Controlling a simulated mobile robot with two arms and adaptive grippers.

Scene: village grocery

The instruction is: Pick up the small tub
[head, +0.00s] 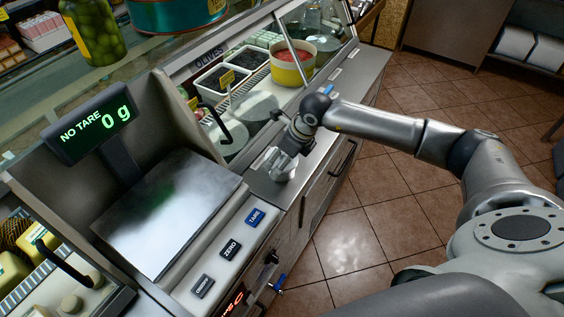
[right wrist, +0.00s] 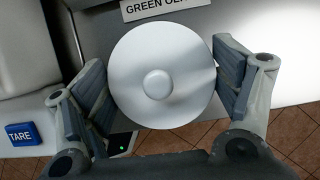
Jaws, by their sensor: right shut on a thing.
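The small tub (right wrist: 157,50) shows in the right wrist view as a round white top with a small raised knob in the middle. It sits between the two blue-grey finger pads of my right gripper (right wrist: 165,90), which is shut on it. In the head view my right gripper (head: 279,163) is low at the steel counter edge, just right of the scale. The tub is hard to make out there, and I cannot tell whether its base touches the counter. My left gripper is not in view.
A scale with a steel plate (head: 165,213) and a display (head: 95,122) reading 0 g stands at the left. Behind the glass are dark trays (head: 222,82) and a yellow tub (head: 291,72) with red contents. A label (right wrist: 160,7) lies beyond the tub. Tiled floor is clear at right.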

